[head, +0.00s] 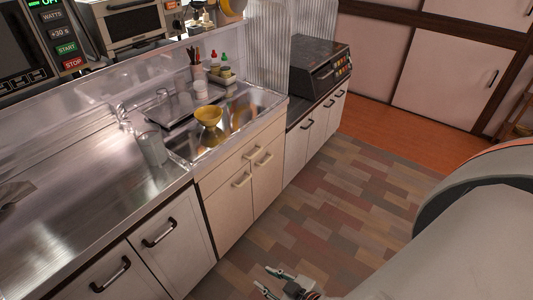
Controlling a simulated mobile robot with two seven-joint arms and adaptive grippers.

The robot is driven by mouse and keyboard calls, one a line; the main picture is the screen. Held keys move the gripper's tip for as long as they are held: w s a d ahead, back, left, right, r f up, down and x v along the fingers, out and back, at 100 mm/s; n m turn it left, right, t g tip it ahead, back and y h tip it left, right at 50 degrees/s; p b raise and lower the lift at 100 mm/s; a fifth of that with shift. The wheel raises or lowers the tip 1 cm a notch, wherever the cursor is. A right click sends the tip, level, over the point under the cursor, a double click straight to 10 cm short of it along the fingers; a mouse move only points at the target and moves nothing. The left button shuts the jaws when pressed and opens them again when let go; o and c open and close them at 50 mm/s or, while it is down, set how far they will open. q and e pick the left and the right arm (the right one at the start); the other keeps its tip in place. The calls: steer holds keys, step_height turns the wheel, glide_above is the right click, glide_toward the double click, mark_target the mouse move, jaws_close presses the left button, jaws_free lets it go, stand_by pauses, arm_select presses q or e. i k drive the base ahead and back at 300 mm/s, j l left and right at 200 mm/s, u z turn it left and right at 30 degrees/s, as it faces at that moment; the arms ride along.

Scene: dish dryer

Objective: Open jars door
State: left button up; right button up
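I cannot tell which door is the jars door; no label shows. White cabinet doors with dark handles (160,232) are shut under the steel counter at the lower left. Cream doors with light handles (241,179) are shut under the sink. More white doors (310,125) are shut under the black appliance. My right gripper (263,279) is at the bottom edge, over the floor, in front of the cabinets and apart from them. Its fingers are spread, with nothing seen between them. My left gripper is out of view.
The steel counter (75,215) and the sink with a yellow bowl (209,115) run along the left. A black appliance (320,66) stands beyond. The tiled floor (330,205) is clear. A pale wall cabinet (450,80) is at the back right.

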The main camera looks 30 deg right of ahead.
mark_target(266, 168)
steer(key=i+l+u, duration=0.1)
steer(key=l, duration=0.4)
steer(key=i+l+u, duration=0.1)
steer(key=l, duration=0.35)
steer(key=i+l, duration=0.15)
steer(key=l, duration=0.35)
steer(key=i+l+u, duration=0.15)
steer(key=l, duration=0.35)
steer(key=l+u, duration=0.1)
steer(key=l, duration=0.65)
steer(key=l+u, duration=0.1)
steer(key=l, duration=0.7)
steer(key=k+l+u, duration=0.1)
steer(key=l, duration=0.65)
steer(key=k+l+u, duration=0.1)
steer(key=l, duration=0.65)
